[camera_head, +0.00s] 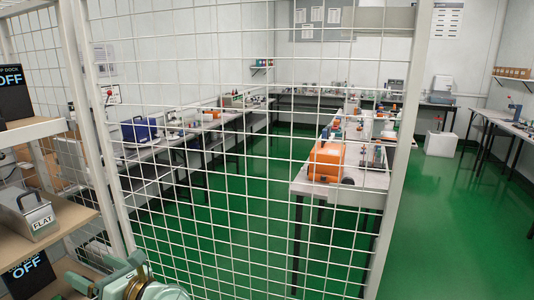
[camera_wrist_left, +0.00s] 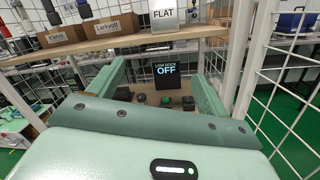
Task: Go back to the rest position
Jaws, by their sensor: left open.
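My left gripper (camera_head: 106,272) shows at the bottom left of the head view, beside the lower shelf. In the left wrist view its two green fingers (camera_wrist_left: 158,72) stand wide apart with nothing between them that they touch. Beyond the fingers is a dark sign reading LOW DOCK OFF (camera_wrist_left: 170,76), with several small knobs or buttons in front of it. That sign shows partly in the head view (camera_head: 30,275). My right gripper is in neither view.
A grey tester marked FLAT (camera_head: 34,213) stands on the wooden shelf (camera_head: 75,216) above. Labelled cardboard boxes (camera_wrist_left: 115,28) share that shelf. A white wire mesh panel (camera_head: 250,120) with posts stands close ahead. Green floor and benches lie beyond; open floor shows at right.

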